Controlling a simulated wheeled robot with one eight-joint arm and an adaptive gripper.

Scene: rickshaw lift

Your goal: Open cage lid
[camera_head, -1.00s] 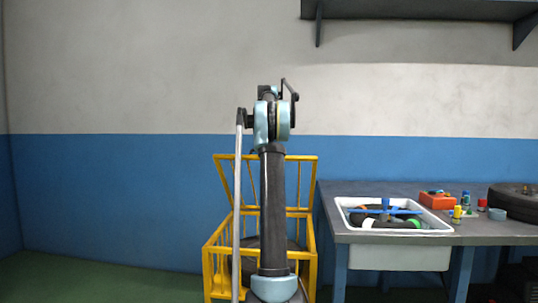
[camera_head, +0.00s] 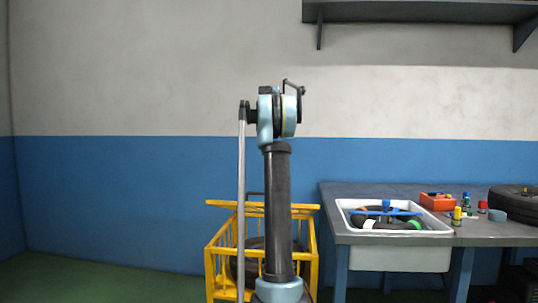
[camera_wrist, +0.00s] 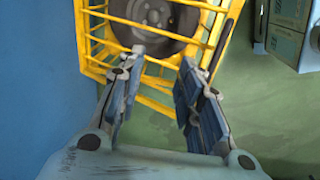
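The yellow barred cage (camera_head: 312,262) stands on the floor in the head view, partly hidden behind my arm. Its lid (camera_head: 305,207) is tilted, with its wide edge bar above the cage's front rim. A dark loop (camera_head: 252,195) shows just above that bar. In the wrist view the cage (camera_wrist: 92,60) is beyond my fingertips, with a dark tyre (camera_wrist: 150,18) behind its yellow bars. My gripper (camera_wrist: 158,65) is open, its two fingers apart with nothing between them. I cannot tell whether a finger touches the bars.
A grey workbench (camera_head: 470,236) stands right of the cage, holding a white basin (camera_head: 398,256), an orange box (camera_head: 437,201) and a tyre (camera_head: 512,200). A shelf (camera_head: 430,10) hangs at upper right. Green floor is clear to the left.

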